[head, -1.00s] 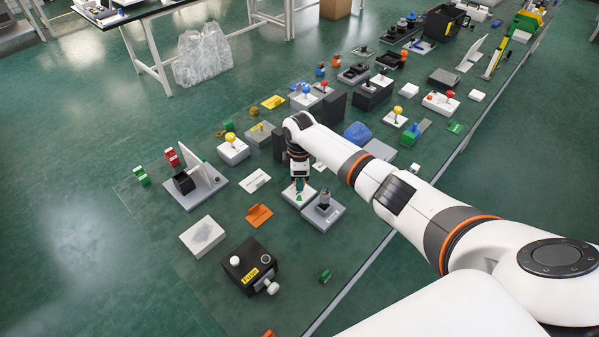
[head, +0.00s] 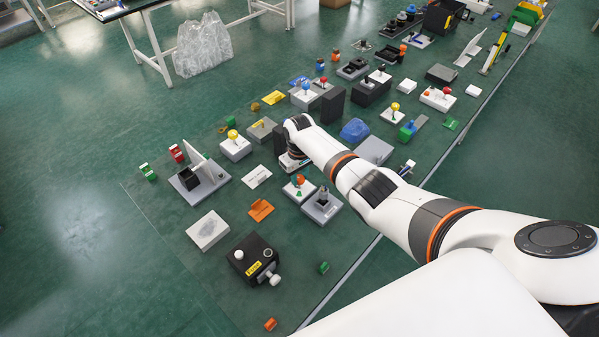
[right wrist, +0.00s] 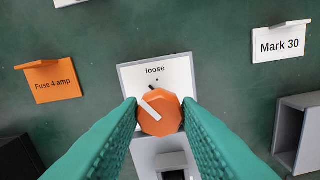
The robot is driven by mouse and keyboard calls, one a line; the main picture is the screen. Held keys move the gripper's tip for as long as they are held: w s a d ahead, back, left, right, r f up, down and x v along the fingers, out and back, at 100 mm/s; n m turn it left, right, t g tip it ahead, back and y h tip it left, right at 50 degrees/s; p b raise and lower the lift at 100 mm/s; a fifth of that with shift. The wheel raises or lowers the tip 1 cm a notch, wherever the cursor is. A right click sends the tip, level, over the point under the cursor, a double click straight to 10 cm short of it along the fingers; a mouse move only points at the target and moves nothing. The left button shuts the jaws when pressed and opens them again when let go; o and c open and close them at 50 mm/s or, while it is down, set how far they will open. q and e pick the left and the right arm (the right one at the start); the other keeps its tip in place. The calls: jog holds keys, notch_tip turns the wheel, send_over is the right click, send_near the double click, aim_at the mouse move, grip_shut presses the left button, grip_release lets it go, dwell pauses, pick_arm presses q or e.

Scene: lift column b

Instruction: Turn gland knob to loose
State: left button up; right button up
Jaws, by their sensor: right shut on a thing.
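The gland knob (right wrist: 160,112) is an orange, many-sided knob on a white plate (right wrist: 180,72) marked "loose", seen in the right wrist view. Its white pointer line slants to the upper left, and the dot under the word "loose" lies just above the knob. My right gripper (right wrist: 161,114) has its green ribbed fingers on both sides of the knob and is shut on it. In the head view my right gripper (head: 293,163) is seen from above and behind, and its fingertips are hidden. My left gripper is not in view.
An orange "Fuse 4 amp" sign (right wrist: 53,82) and a white "Mark 30" sign (right wrist: 281,43) stand either side. A grey box (right wrist: 300,130) is at right. In the head view, a black box (head: 252,258) and many other fixtures crowd the mat; open floor lies left.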

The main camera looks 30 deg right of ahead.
aim_at(300, 178)
jog(key=m+p, duration=0.1)
jog(key=m, duration=0.2)
jog(key=shift+r+m, duration=0.1)
jog(key=shift+m, duration=0.3)
jog(key=shift+m+p, duration=0.3)
jog(key=shift+m, duration=1.4)
jog(key=o, duration=1)
jog(key=shift+c, duration=0.2)
jog(key=shift+r, duration=0.4)
notch_tip(300, 178, up, 11)
jog(key=shift+p, duration=0.45)
